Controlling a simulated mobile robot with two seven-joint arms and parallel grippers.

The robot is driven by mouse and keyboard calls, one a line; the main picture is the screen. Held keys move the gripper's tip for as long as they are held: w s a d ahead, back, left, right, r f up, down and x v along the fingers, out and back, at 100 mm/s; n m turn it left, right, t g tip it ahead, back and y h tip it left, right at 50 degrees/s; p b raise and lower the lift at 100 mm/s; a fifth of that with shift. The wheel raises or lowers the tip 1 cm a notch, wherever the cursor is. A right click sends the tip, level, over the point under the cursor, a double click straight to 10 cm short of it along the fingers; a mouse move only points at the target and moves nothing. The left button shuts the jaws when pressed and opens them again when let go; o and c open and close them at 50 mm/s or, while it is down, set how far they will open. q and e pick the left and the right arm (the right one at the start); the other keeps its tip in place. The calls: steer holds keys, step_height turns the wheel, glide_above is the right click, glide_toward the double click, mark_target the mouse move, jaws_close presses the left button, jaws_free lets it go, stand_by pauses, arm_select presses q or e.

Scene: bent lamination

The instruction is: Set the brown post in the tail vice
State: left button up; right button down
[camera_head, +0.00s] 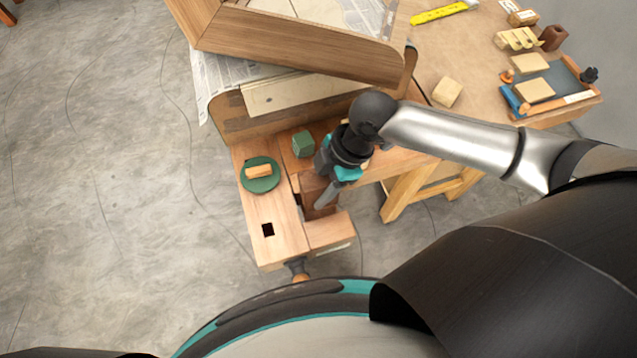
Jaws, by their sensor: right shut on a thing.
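The tail vice (330,232) is at the near end of the wooden bench, its movable jaw standing a gap away from the bench end. My right gripper (322,196) reaches down over this gap, its fingers pointing toward the lower left. It is shut on a brown piece (308,184), which I take as the brown post. The gripper hides most of it, and I cannot tell whether it touches the jaws. My left gripper is not in view.
A green block (303,144) and a green disc (262,185) with a wooden piece sit on the bench (283,232), which has a square hole. A large bent wooden form (300,46) stands behind. A side table (455,50) holds blocks, a dark brown block (554,37) and a blue tray (566,76).

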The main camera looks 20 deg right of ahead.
steer(key=shift+f+b, duration=0.6)
steer(key=shift+f, duration=1.2)
stand_by(1.3)
steer(key=shift+c, duration=1)
jaws_free()
steer(key=shift+o, duration=0.8)
steer(key=shift+w+d+r, duration=0.1)
steer(key=shift+w, duration=0.05)
